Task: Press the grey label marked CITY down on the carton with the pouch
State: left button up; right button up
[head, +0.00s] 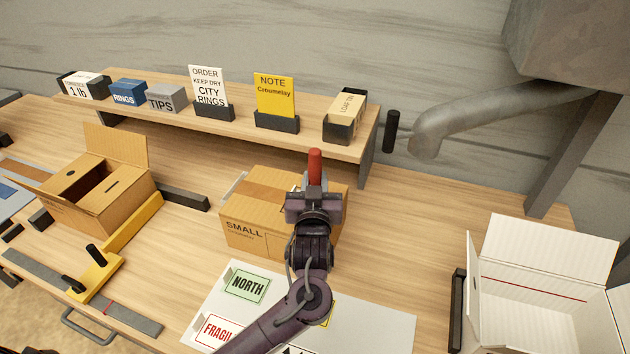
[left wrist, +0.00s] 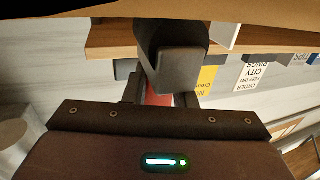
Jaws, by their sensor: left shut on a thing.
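A closed brown carton (head: 250,215) marked SMALL stands in the middle of the table. My left gripper (head: 315,192) is over the carton's right part, shut on a red-handled tool (head: 315,165). In the left wrist view the red handle (left wrist: 158,96) shows between the fingers, with a dark block (left wrist: 178,68) close to a brown surface at the top. I cannot tell whether it touches the carton. I see no grey CITY label; my gripper and arm hide part of the carton. I cannot make out a pouch. My right gripper is not in view.
A label sheet (head: 385,325) with a green NORTH label (head: 247,285) lies in front. An open brown box (head: 85,205) stands left, an open white box (head: 535,315) right. The shelf (head: 300,135) behind holds an order card (head: 208,88) reading CITY RINGS.

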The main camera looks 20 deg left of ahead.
pick_arm(q)
jog(key=shift+f, duration=0.4)
dwell(0.8)
jog(key=shift+a, duration=0.1)
jog(key=shift+a+r, duration=0.1)
jog(key=shift+a, duration=0.4)
jog(key=shift+a, duration=0.15)
jog(key=shift+r, duration=0.1)
jog(key=shift+r+p, duration=0.65)
jog(key=shift+p, duration=0.2)
notch_tip(320, 180, up, 5)
jog(key=p, duration=0.4)
jog(key=shift+f, duration=0.2)
